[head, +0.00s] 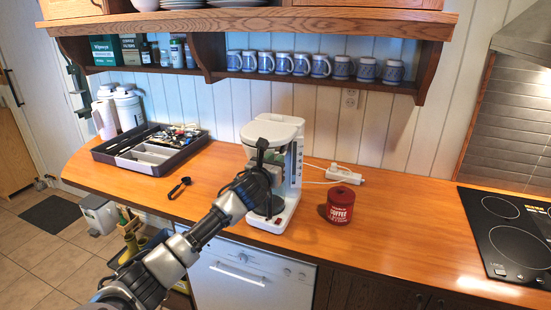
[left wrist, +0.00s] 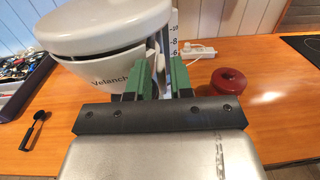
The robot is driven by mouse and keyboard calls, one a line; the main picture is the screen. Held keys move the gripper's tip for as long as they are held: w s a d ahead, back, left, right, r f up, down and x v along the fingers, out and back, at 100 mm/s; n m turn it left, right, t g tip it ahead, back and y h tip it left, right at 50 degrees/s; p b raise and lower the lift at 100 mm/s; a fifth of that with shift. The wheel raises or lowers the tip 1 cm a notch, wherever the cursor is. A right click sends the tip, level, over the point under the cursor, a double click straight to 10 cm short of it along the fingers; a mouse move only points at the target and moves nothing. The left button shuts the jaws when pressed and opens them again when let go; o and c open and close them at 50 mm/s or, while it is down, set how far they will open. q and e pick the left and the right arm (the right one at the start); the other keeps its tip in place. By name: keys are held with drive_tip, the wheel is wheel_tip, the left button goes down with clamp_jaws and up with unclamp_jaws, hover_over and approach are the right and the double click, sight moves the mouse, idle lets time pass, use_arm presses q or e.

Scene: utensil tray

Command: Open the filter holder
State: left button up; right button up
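The white coffee maker (head: 273,132) stands upright on the wooden counter, and it fills the upper left of the left wrist view. Its filter holder (left wrist: 108,68), the white basket marked with lettering under the round lid (left wrist: 98,22), appears at most slightly apart from the body. My left gripper (head: 265,152) is in front of the machine at the filter holder's height. In the left wrist view its green fingers (left wrist: 162,75) are apart, beside the holder's right edge. Whether they touch it I cannot tell. My arm hides part of the machine. My right gripper is not in view.
A red coffee tin (head: 340,205) stands right of the machine, with a white power strip (head: 345,175) behind it. A dark utensil tray (head: 104,153) and black scoop (head: 179,188) are at left. A shelf (head: 420,29) with mugs hangs above. The counter's right is clear up to the cooktop (head: 510,231).

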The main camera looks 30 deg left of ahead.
use_arm(q)
drive_tip(key=shift+w, duration=0.35)
clamp_jaws()
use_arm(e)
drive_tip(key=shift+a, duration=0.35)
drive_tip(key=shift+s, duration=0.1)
use_arm(q)
drive_tip(key=shift+s+a, duration=0.15)
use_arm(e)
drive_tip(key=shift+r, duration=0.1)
